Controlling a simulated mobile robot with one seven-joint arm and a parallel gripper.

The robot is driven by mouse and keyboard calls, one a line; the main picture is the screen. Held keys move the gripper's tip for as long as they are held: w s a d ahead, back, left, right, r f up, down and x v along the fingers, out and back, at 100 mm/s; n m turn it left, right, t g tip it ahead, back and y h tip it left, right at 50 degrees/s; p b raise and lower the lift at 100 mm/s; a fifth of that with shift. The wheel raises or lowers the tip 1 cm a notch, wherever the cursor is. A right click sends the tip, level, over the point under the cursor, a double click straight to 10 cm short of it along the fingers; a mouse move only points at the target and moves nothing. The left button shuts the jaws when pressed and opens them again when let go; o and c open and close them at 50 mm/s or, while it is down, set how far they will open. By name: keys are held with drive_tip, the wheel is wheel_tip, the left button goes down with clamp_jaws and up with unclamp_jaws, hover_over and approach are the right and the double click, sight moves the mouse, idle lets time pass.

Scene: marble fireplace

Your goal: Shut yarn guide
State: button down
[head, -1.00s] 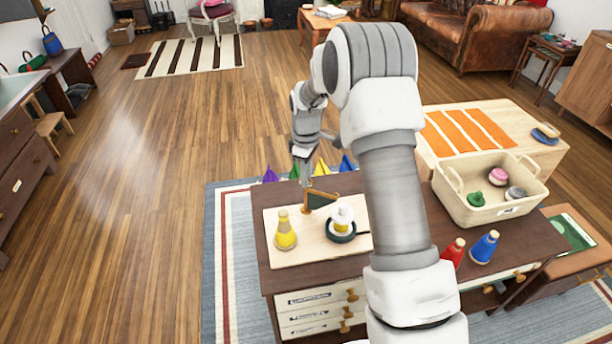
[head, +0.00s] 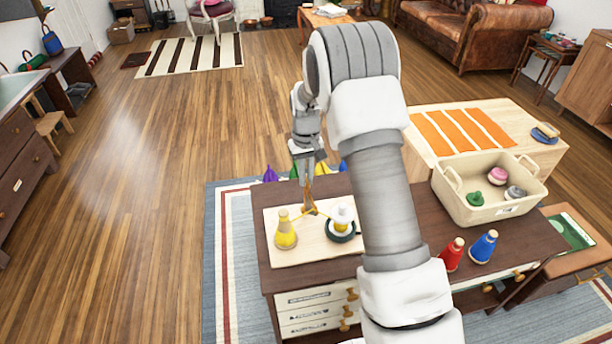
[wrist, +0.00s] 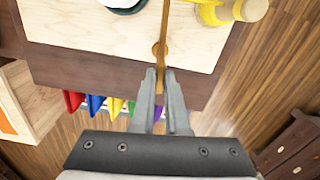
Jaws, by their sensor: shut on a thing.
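The yarn guide (head: 311,208) stands on a pale wooden board (head: 290,252), between a yellow cone (head: 285,234) and a white cone on a dark round base (head: 342,222). The guide shows as a thin wooden edge in the wrist view (wrist: 164,40), with the yellow cone (wrist: 240,10) beside it at upper right. My gripper (head: 307,186) is at the guide from its far side. In the wrist view, its fingers (wrist: 160,82) are around the guide's near end and shut on it. My fingers partly hide the guide.
A red cone (head: 452,254) and a blue cone (head: 484,246) stand at the right front, near a cream basket (head: 480,212). My arm crosses the table's middle.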

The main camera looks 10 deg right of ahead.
drive_tip(key=shift+m, duration=0.5)
drive_tip(key=c, duration=0.9)
unclamp_jaws()
drive_tip(key=shift+r+p, duration=0.9)
drive_tip(key=shift+r, duration=7.8)
